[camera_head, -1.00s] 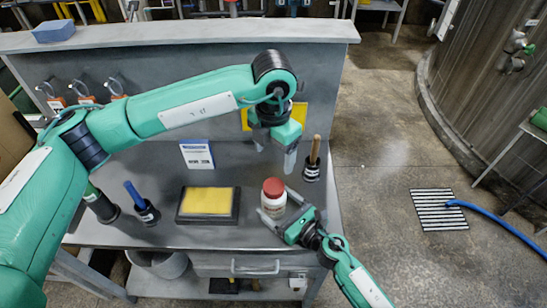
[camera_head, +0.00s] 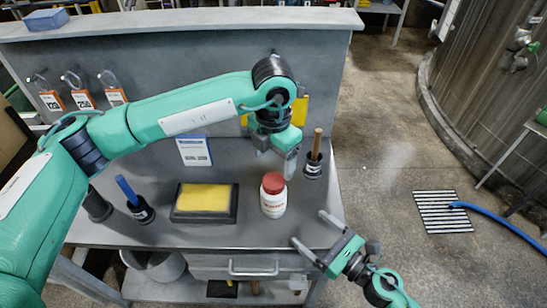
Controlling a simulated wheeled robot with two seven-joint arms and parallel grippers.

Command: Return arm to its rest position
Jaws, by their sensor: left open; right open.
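My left gripper (camera_head: 275,158) is open and empty, hanging over the back right part of the grey workbench (camera_head: 150,232), behind the bottle. My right gripper (camera_head: 312,238) is open and empty at the bench's front right edge, apart from the bottle. A white bottle with a red lid (camera_head: 273,196) stands upright on the bench between the two grippers. My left arm stretches across the bench from the left.
A yellow sponge in a black tray (camera_head: 205,198), a blue-handled tool in a holder (camera_head: 136,200) and a wooden-handled tool in a holder (camera_head: 314,160) stand on the bench. Numbered tags (camera_head: 82,99) hang on the back panel. Open floor lies right, with a drain grate (camera_head: 442,211).

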